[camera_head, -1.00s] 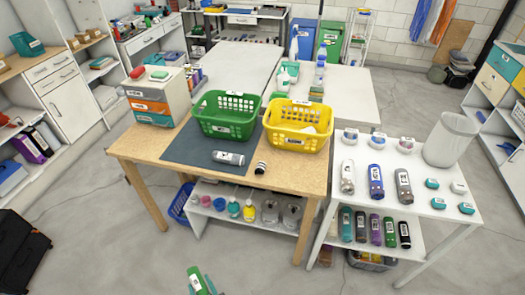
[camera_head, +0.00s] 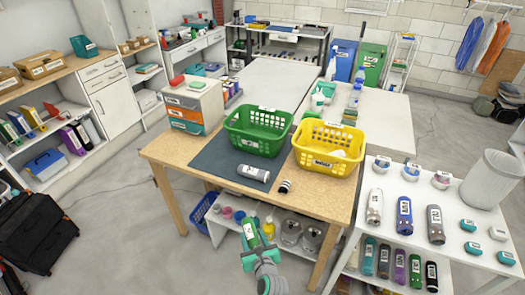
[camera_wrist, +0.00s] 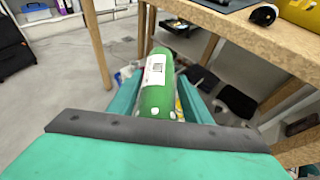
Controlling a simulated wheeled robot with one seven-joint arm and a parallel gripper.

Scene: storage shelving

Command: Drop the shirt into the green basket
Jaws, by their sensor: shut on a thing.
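The green basket (camera_head: 275,148) stands upright on the wooden table, on a dark mat, and looks empty. My gripper (camera_head: 256,247) is in front of the table's near edge, low in the head view and well short of the basket. It is shut on a green rolled shirt (camera_head: 251,232) with a white label. In the wrist view the shirt (camera_wrist: 156,98) sits between the two teal fingers, pointing away from me. The basket does not show in the wrist view.
A yellow basket (camera_head: 340,169) stands close to the right of the green one, with something white inside. A grey roll (camera_head: 253,173) and a small black one (camera_head: 285,186) lie in front. A drawer box (camera_head: 191,106) stands left. The table's edge (camera_head: 215,185) lies between gripper and basket.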

